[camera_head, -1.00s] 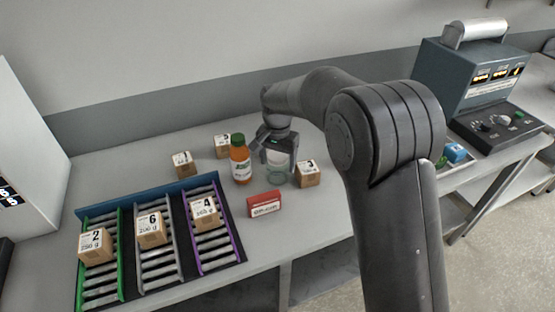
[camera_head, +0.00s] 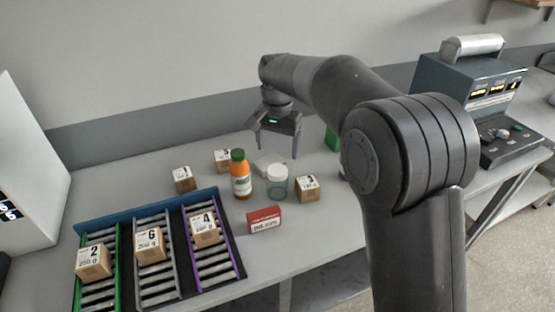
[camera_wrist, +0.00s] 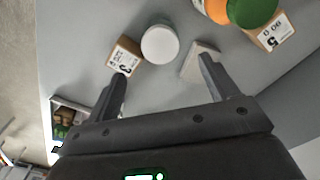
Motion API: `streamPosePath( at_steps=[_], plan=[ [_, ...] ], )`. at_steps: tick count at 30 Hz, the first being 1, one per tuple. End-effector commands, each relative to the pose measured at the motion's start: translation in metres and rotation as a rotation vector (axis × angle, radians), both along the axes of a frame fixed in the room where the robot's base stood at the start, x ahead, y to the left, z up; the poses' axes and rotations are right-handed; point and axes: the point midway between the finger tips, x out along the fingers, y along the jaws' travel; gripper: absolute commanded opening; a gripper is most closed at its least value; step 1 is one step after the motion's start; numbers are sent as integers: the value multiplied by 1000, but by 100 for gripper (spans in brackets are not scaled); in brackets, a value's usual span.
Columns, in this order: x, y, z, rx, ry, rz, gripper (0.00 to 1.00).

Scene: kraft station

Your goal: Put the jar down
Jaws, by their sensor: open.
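The jar (camera_head: 277,184) is a pale green, see-through jar with a white lid, and it stands upright on the grey table. In the wrist view its round white lid (camera_wrist: 160,44) shows from above, beyond the fingertips. My gripper (camera_head: 277,152) is open and empty, above and behind the jar in the head view and apart from it. In the wrist view, my gripper's two fingers (camera_wrist: 164,70) are spread wide with nothing held between them.
An orange bottle (camera_head: 241,178) stands left of the jar, and a small carton (camera_head: 307,189) stands right. A red box (camera_head: 264,219) lies in front. A pale flat block (camera_head: 268,162) is behind. A roller rack (camera_head: 150,200) with numbered cartons is at left.

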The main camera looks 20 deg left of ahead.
Motion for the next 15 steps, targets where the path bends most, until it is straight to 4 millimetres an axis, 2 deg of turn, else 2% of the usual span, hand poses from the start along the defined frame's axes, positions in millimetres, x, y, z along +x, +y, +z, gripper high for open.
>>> streamPosePath(
  at_steps=[4, 12, 15],
  plan=[
    [0, 0, 11, 0, 0, 0, 80],
    [0, -1, 13, 0, 0, 0, 80],
    [0, -11, 19, 5, -7, -3, 80]
  ],
)
